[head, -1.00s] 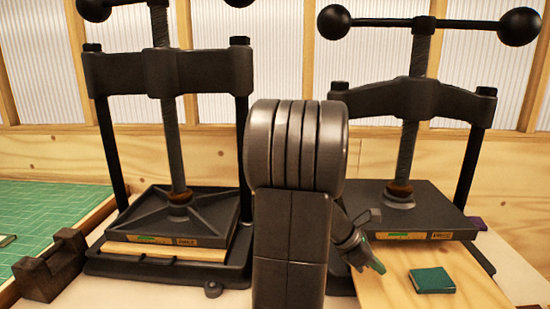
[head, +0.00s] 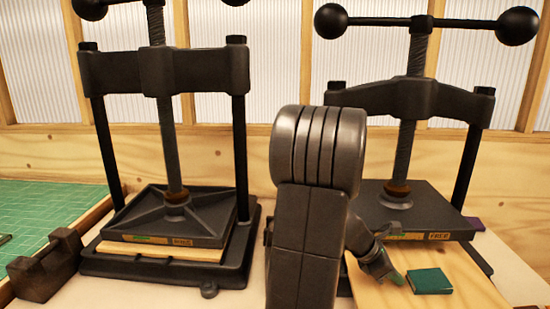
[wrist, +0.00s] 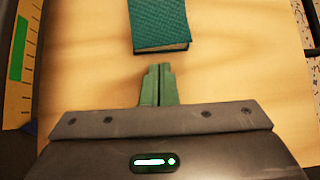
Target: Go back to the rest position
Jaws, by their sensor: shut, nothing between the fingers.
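My gripper (wrist: 158,84) shows in the wrist view with its green fingers together and nothing between them. In the head view it (head: 398,279) is low at the right, just left of a small green book (head: 430,281). The book also shows in the wrist view (wrist: 159,22), a short gap beyond the fingertips. The book lies on a pale wooden board (head: 450,268) in front of the right press (head: 420,205). My arm's dark link stands in the middle of the head view and hides part of the right press's base.
A left press (head: 165,240) stands with its plate down over a pale wooden board. A dark notched block (head: 45,268) is at the far left beside a green cutting mat (head: 50,200). The wall is close behind.

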